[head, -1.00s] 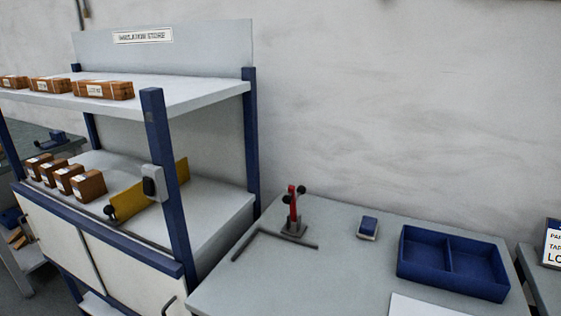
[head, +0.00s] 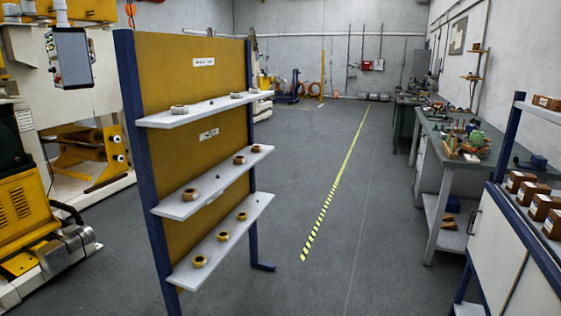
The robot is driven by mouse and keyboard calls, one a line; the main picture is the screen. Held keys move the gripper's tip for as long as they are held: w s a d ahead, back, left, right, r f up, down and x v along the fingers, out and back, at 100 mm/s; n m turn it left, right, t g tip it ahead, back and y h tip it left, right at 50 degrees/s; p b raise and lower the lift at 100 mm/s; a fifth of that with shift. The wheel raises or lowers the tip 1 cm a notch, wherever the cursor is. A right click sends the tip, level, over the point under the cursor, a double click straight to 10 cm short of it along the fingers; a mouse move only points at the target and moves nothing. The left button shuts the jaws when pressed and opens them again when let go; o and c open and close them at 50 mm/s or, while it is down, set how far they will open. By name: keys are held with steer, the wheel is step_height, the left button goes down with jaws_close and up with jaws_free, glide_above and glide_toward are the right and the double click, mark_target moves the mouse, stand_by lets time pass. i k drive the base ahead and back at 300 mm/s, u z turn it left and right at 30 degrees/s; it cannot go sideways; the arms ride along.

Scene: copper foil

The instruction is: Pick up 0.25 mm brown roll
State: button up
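In the head view, a tan board rack (head: 190,75) with blue posts carries three pale shelves of small rolls. Three brown rolls stand on the middle shelf (head: 215,178): a near one (head: 190,194), a middle one (head: 239,159) and a far one (head: 256,148). Which of them is 0.25 mm cannot be told, as the labels are too small to read. The top shelf holds pale greyish rolls (head: 179,109). The bottom shelf holds yellow rolls (head: 200,261). My gripper is not in view.
Yellow and grey machinery (head: 60,150) stands left of the rack. A cluttered workbench (head: 460,135) and a shelf unit with brown boxes (head: 520,182) line the right side.

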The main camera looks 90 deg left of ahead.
mark_target(240, 160)
steer(key=u, duration=3)
steer(key=i, duration=3.65)
steer(key=u, duration=0.1)
